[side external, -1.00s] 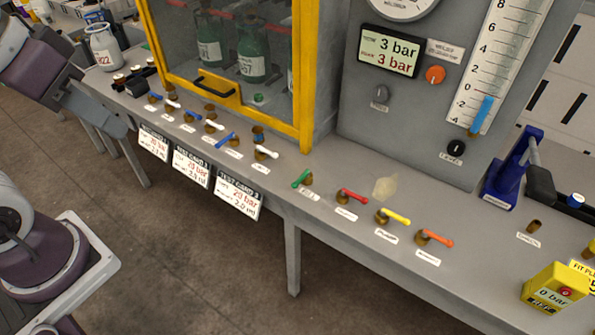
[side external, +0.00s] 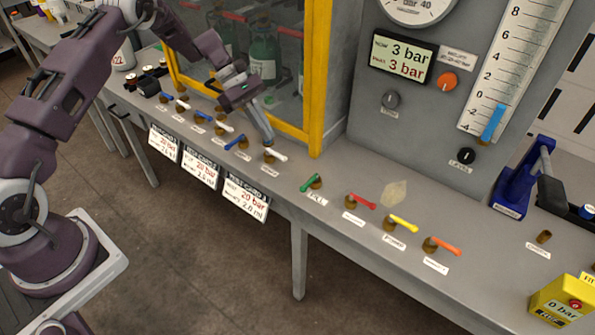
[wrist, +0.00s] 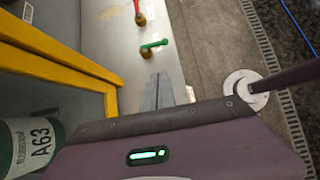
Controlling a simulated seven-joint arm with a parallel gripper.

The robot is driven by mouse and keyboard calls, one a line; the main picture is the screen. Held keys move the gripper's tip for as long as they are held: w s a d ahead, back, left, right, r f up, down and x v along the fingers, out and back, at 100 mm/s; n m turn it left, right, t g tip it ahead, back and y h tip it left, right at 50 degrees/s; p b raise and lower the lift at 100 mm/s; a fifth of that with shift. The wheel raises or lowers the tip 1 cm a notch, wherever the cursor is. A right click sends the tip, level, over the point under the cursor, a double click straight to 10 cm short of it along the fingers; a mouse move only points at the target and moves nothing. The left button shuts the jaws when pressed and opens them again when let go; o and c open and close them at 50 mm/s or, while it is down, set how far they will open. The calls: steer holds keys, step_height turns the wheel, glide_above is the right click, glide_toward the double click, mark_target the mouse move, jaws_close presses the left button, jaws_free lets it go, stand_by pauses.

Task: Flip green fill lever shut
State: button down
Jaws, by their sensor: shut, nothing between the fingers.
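The green fill lever (side external: 308,184) sits on a brass valve on the bench, above a small white label. My gripper (side external: 268,143) is shut and empty, pointing down beside the yellow cabinet frame near a white-handled lever (side external: 275,154). In the wrist view its closed fingers (wrist: 158,92) show above the bench. No contact with the green lever is visible.
Red (side external: 361,200), yellow (side external: 404,224) and orange (side external: 446,246) levers stand to the right of the green one. A blue lever (side external: 236,143) and other valves stand to the left. The yellow-framed cabinet (side external: 318,80) rises behind my gripper. The bench around the green lever is fairly clear.

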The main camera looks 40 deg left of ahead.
mark_target(310, 182)
steer(key=shift+f, duration=0.25)
steer(key=x, duration=1)
steer(key=shift+d+f, duration=0.15)
steer(key=shift+d, duration=0.05)
steer(key=d, duration=0.2)
steer(key=shift+d+f, duration=0.15)
steer(key=shift+d, duration=0.1)
steer(key=shift+d+f, duration=0.1)
steer(key=shift+d, duration=0.4)
